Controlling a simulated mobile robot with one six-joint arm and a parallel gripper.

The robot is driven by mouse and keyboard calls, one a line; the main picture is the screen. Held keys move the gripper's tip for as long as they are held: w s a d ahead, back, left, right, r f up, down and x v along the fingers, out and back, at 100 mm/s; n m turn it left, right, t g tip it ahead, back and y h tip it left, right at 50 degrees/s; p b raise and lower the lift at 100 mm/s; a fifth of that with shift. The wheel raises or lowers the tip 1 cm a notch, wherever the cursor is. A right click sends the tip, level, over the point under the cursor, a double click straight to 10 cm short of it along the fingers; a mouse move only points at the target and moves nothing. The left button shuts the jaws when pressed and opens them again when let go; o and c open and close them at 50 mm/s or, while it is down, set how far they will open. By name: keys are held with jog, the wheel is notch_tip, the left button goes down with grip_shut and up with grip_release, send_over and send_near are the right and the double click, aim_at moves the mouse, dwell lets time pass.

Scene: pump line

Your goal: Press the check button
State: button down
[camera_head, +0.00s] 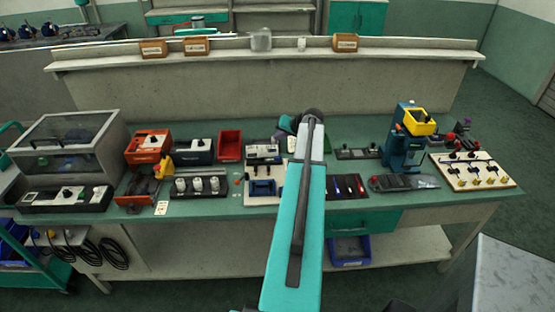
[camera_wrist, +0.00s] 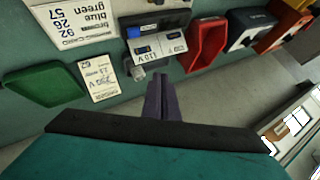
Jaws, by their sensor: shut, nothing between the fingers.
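My gripper (camera_wrist: 163,78) is shut and empty, its two dark fingers together in the wrist view. The fingertips are just in front of a tester-like device (camera_wrist: 157,44) with a dark body and a white panel marked "110 V". A small clear or grey knob (camera_wrist: 138,73) sticks out at its lower left edge. The same device seems to be on the bench in the head view (camera_head: 263,153), left of my arm. I cannot make out a label naming the check button. Whether the fingertips touch anything is unclear.
In the wrist view a red bin (camera_wrist: 207,40) is right of the device; a green tray (camera_wrist: 45,83) and printed cards (camera_wrist: 75,22) are left. The bench (camera_head: 226,203) also holds a clear-lidded box (camera_head: 70,143), a blue machine (camera_head: 402,145) and a cream board (camera_head: 474,172).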

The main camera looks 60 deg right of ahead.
notch_tip(320, 180, down, 6)
jog(key=shift+r+b, duration=0.1)
jog(key=shift+b, duration=0.7)
jog(key=shift+f+b, duration=0.85)
jog(key=shift+f, duration=0.25)
jog(key=shift+f, duration=0.15)
dwell(0.8)
jog(key=shift+f+b, duration=0.3)
jog(key=shift+b, duration=0.25)
jog(key=shift+f+b, duration=0.45)
dwell(0.9)
jog(key=shift+r, duration=0.9)
jog(key=shift+w+r, duration=0.1)
jog(key=shift+r+p, duration=1.05)
jog(key=shift+r, duration=1.35)
